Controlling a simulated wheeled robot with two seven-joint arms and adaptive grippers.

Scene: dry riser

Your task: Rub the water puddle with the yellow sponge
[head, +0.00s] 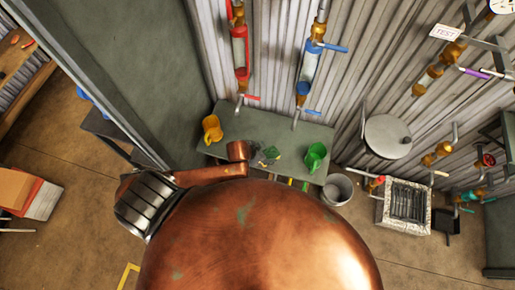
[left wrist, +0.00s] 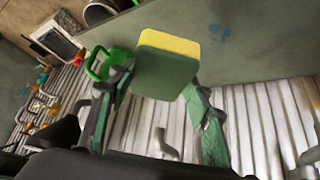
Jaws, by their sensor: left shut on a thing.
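My left gripper (head: 264,158) shows small over the grey-green table (head: 285,129) in the head view, beyond my copper arm. In the left wrist view my left gripper (left wrist: 160,82) is shut on the sponge (left wrist: 168,62), which has a yellow layer and a dark green layer. The sponge sits between the two green fingers. A blue patch (left wrist: 221,27), which looks like the water puddle, lies on the table surface to the right of the sponge in that view. In the head view the puddle cannot be made out. My right gripper is not in view.
A metal bucket (head: 337,189) stands right of the table.

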